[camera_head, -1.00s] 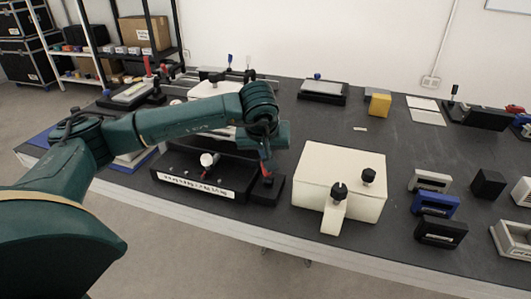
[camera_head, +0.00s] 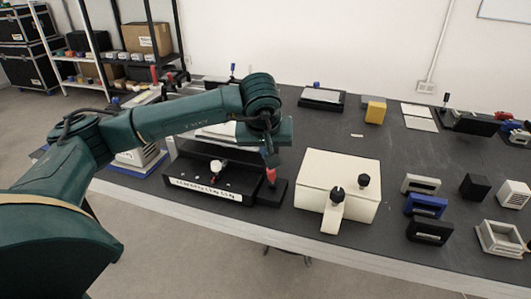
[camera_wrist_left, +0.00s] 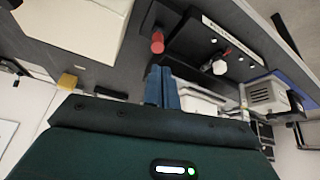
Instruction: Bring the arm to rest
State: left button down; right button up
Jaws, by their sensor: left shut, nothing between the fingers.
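My left arm comes in from the left in the head view and reaches over the dark table (camera_head: 330,135). My left gripper (camera_head: 268,155) hangs at its end, mostly hidden behind the wrist in that view. In the left wrist view its blue fingers (camera_wrist_left: 162,88) are together with nothing between them. Close by is a black fixture (camera_head: 205,182) with a white label strip and a white knob. A small black block with a red-tipped post (camera_head: 271,177) stands at its right end. Whether the fingers touch anything cannot be told from the head view. My right gripper does not show.
A cream box (camera_head: 335,180) with black knobs stands right of the fixture. Blue (camera_head: 425,205) and black (camera_head: 430,231) frames lie further right. A yellow block (camera_head: 375,112) is at the back. The table between the cream box and the yellow block is mostly clear.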

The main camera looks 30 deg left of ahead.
pick_arm(q)
jog(key=shift+s+d+r, duration=0.1)
jog(key=shift+r, duration=0.2)
